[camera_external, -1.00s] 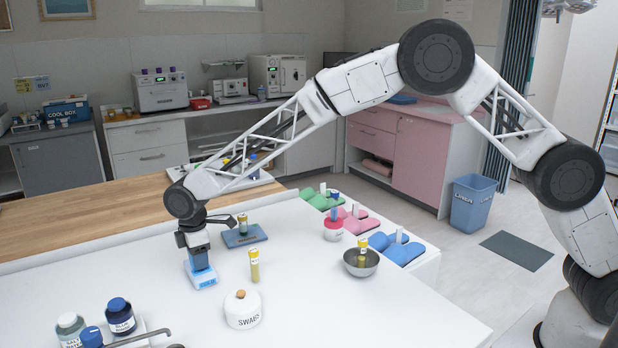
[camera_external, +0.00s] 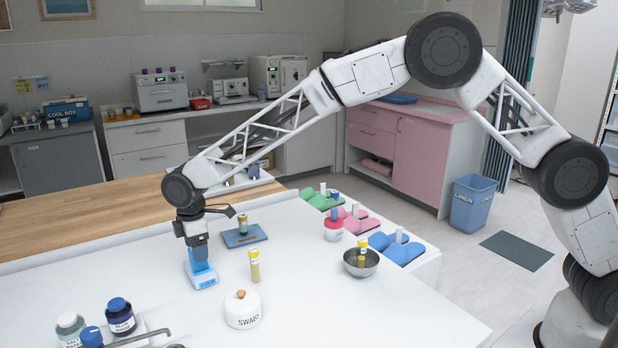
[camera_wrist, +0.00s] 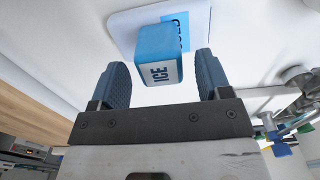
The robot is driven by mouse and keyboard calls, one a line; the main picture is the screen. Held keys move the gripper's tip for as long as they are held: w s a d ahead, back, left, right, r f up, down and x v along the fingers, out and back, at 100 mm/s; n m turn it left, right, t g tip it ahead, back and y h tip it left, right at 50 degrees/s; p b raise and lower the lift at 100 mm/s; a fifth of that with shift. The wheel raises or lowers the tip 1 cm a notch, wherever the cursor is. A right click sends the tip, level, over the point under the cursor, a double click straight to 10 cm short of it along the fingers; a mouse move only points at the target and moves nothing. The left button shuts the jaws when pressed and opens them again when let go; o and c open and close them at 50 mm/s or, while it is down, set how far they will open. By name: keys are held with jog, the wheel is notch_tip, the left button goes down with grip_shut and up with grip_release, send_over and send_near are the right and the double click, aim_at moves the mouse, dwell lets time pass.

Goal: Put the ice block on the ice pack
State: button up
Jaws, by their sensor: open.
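The ice block (camera_wrist: 155,45), a blue box with a white "ICE" label, stands on the white and blue ice pack (camera_wrist: 202,18) in the wrist view. In the external view the block (camera_external: 201,265) is just below my gripper (camera_external: 198,255), and the ice pack (camera_external: 205,281) shows under it at the left of the white table. In the wrist view my gripper (camera_wrist: 167,85) is open, its two blue fingers apart, with the block between and just beyond the fingertips. The block's far side and its contact with the pack are hidden.
A yellow-capped tube (camera_external: 254,265) and a white swab jar (camera_external: 242,310) stand right of the pack. A blue tray (camera_external: 232,241) with a vial is behind. A steel bowl (camera_external: 361,264) stands farther right. Bottles (camera_external: 121,317) are at the front left.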

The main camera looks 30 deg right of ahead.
notch_tip(320, 180, up, 9)
dwell(0.4)
dwell(0.4)
jog(key=shift+d, duration=0.1)
dwell(0.4)
